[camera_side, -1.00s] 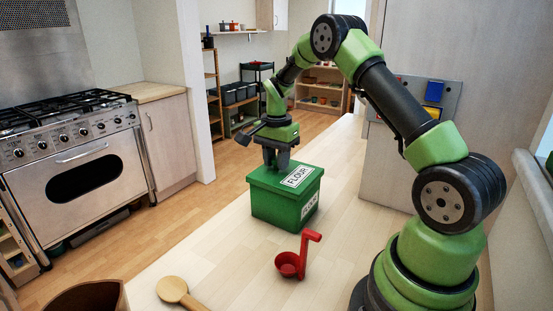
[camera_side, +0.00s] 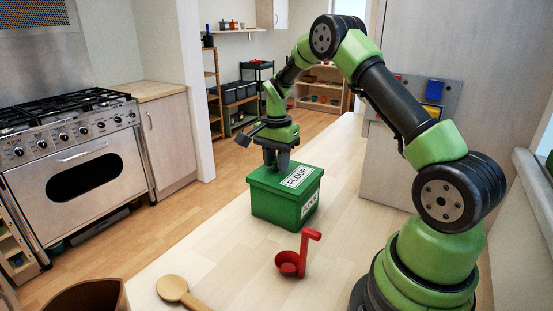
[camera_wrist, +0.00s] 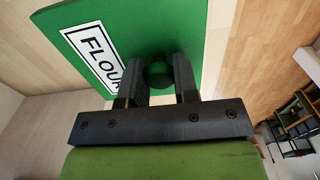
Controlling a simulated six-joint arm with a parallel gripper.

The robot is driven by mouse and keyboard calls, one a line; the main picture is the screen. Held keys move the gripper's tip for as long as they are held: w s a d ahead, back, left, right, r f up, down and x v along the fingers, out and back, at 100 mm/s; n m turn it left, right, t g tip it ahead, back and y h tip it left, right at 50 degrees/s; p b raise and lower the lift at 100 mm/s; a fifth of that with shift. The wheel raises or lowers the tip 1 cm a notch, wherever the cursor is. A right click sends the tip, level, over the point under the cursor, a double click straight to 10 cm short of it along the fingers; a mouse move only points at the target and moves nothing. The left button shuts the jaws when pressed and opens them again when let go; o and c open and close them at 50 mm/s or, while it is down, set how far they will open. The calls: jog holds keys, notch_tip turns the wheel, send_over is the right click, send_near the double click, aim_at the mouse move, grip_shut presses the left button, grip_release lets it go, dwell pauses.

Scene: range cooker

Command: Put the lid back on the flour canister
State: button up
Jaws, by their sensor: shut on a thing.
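The green flour canister (camera_side: 276,210) stands upright on the pale wooden counter. Its green lid (camera_side: 272,177), with a white FLOUR label, sits on top of the canister and looks level in the side view. In the wrist view the lid (camera_wrist: 185,30) fills the top middle, with its round green knob (camera_wrist: 158,74) between my fingers. My gripper (camera_side: 276,166) is directly above the lid and shut on that knob; its fingers also show in the wrist view (camera_wrist: 158,80). The fingers partly hide the knob, and the canister's inside is hidden.
A red ladle (camera_side: 292,262) stands on the counter in front of the canister. A wooden spoon (camera_side: 174,291) and a brown bowl (camera_side: 88,298) are at the front left. The counter right of the canister is clear.

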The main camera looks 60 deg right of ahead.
dwell(0.4)
jog(key=o, duration=1.5)
jog(key=shift+c, duration=0.2)
jog(key=shift+r, duration=3.45)
grip_shut()
jog(key=shift+f, duration=0.1)
